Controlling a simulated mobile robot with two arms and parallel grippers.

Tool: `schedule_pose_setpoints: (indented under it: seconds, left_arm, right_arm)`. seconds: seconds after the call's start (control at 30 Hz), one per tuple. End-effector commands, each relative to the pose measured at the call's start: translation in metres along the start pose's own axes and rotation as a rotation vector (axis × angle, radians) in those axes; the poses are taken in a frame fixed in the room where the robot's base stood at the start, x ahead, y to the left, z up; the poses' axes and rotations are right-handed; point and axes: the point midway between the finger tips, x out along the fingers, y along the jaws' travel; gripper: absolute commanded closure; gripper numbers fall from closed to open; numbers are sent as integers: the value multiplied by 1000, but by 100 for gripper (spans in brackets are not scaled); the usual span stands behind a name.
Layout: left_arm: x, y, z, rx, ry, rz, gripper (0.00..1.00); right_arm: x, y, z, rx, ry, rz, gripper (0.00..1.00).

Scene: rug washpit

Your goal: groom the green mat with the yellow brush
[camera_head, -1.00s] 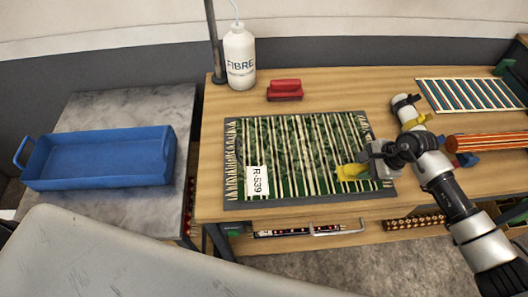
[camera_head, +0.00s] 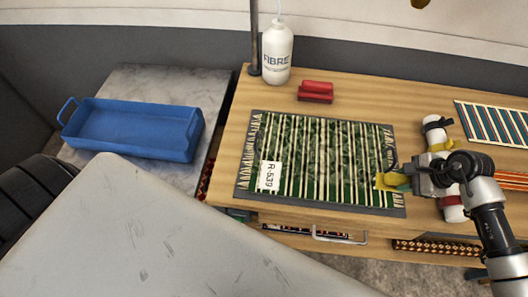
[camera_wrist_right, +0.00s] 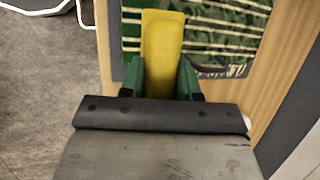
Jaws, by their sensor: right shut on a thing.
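The green striped mat (camera_head: 325,150) lies flat on a dark grey backing on the wooden table, with a white label reading R-539 (camera_head: 269,176) at its left front. My right gripper (camera_head: 408,181) is at the mat's right front edge. It is shut on the yellow brush (camera_head: 388,181). In the right wrist view the brush (camera_wrist_right: 162,50) sticks out between the green fingers (camera_wrist_right: 160,78), over the mat's edge (camera_wrist_right: 222,25). Whether the brush touches the mat cannot be told. My left gripper is not in view.
A red brush-like block (camera_head: 316,92) and a white FIBRE bottle (camera_head: 277,52) stand behind the mat, near a dark post (camera_head: 254,35). A blue tray (camera_head: 135,130) sits on the grey side table (camera_head: 215,85). A blue striped mat (camera_head: 490,122) lies at the right.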

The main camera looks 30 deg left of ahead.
Motion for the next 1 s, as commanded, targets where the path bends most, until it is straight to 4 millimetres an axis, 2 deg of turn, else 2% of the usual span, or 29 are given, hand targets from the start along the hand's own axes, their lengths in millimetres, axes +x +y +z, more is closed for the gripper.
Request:
schedule_pose_setpoints:
  seconds: [0.03,0.2,0.4,0.87,1.0]
  left_arm:
    - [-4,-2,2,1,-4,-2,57]
    - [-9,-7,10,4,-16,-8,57]
    - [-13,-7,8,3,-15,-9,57]
    - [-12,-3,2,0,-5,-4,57]
    - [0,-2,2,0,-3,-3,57]
  right_arm:
    - [-8,-4,1,0,1,-4,90]
    - [-25,-10,2,4,4,-5,90]
    - [-39,-15,3,10,4,-6,90]
    - [-43,-16,4,7,3,-5,90]
    - [-46,-3,10,-113,-17,36,90]
